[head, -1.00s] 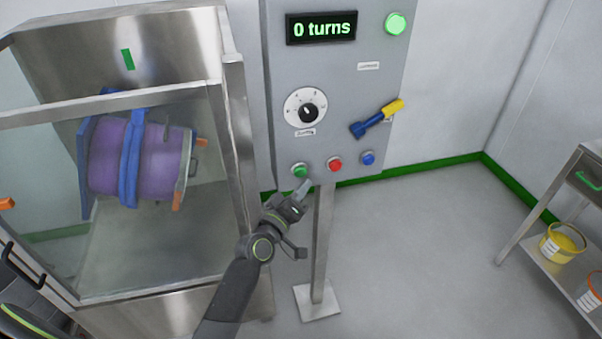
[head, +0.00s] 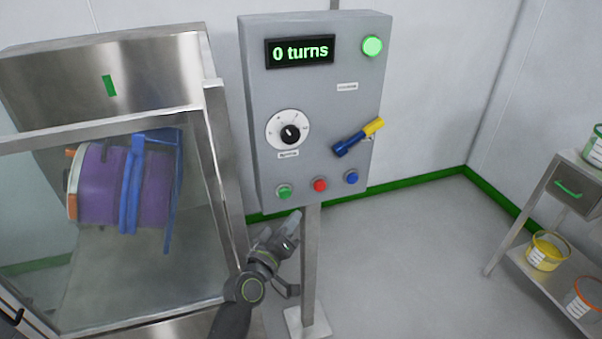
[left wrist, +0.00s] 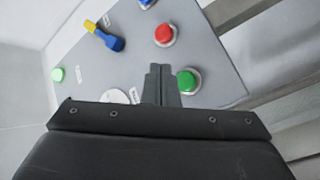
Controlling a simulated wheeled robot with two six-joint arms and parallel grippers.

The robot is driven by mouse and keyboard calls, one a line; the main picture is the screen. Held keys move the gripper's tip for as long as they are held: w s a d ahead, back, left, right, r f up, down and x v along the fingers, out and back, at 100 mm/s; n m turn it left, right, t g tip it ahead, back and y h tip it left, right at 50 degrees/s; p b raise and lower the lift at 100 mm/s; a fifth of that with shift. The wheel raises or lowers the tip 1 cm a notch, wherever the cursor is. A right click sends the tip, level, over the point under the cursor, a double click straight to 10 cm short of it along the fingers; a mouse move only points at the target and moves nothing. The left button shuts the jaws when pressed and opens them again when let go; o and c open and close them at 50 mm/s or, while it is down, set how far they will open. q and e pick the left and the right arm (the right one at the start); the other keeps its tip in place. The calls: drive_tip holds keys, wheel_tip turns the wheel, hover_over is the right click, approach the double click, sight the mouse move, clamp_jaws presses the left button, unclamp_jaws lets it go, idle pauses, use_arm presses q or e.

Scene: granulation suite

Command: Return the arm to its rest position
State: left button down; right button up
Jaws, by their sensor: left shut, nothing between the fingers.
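My left gripper (head: 291,222) is shut and empty in the head view. It is just below the grey control panel (head: 330,100), under the green button (head: 284,192), and looks apart from it. In the left wrist view its closed fingers (left wrist: 160,84) point at the panel, with the green button (left wrist: 188,82) just to their right and the red button (left wrist: 164,34) above. My right gripper is not in view.
The panel carries a display (head: 300,52) reading "0 turns", a lit green lamp (head: 372,46), a dial (head: 289,131) and a blue-yellow lever (head: 357,137). A glazed cabinet with a purple drum (head: 105,187) stands left. A steel cart (head: 548,215) with buckets stands right.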

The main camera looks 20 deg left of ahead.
use_arm(q)
drive_tip(key=shift+f, duration=0.1)
drive_tip(key=s+a+f+m+g+y, duration=0.1)
drive_tip(key=s+a+f+g, duration=0.2)
drive_tip(key=f, duration=0.8)
drive_tip(key=s+a+f+m+g+y, duration=0.15)
drive_tip(key=s+f, duration=0.35)
drive_tip(key=f, duration=0.6)
drive_tip(key=s+a+f+g+y, duration=0.1)
drive_tip(key=s+f+g, duration=0.3)
drive_tip(key=f, duration=0.7)
drive_tip(key=s+a+f+m+g, duration=0.1)
drive_tip(key=s+a+f+g, duration=0.1)
drive_tip(key=s+f, duration=0.45)
drive_tip(key=s+a+f+m+g, duration=0.1)
drive_tip(key=s+a+f+g, duration=0.1)
drive_tip(key=s+f, duration=0.45)
drive_tip(key=s+a+f+g, duration=0.1)
drive_tip(key=s+f, duration=0.1)
drive_tip(key=s, duration=0.6)
drive_tip(key=s+a+f+m+g+y, duration=0.1)
drive_tip(key=s+f+g, duration=0.1)
drive_tip(key=s, duration=0.6)
drive_tip(key=s+a+f+m+g, duration=0.1)
drive_tip(key=s+a+f, duration=0.1)
drive_tip(key=s, duration=0.6)
drive_tip(key=shift+s+f+g, duration=0.35)
drive_tip(key=shift+y, duration=0.25)
idle(0.3)
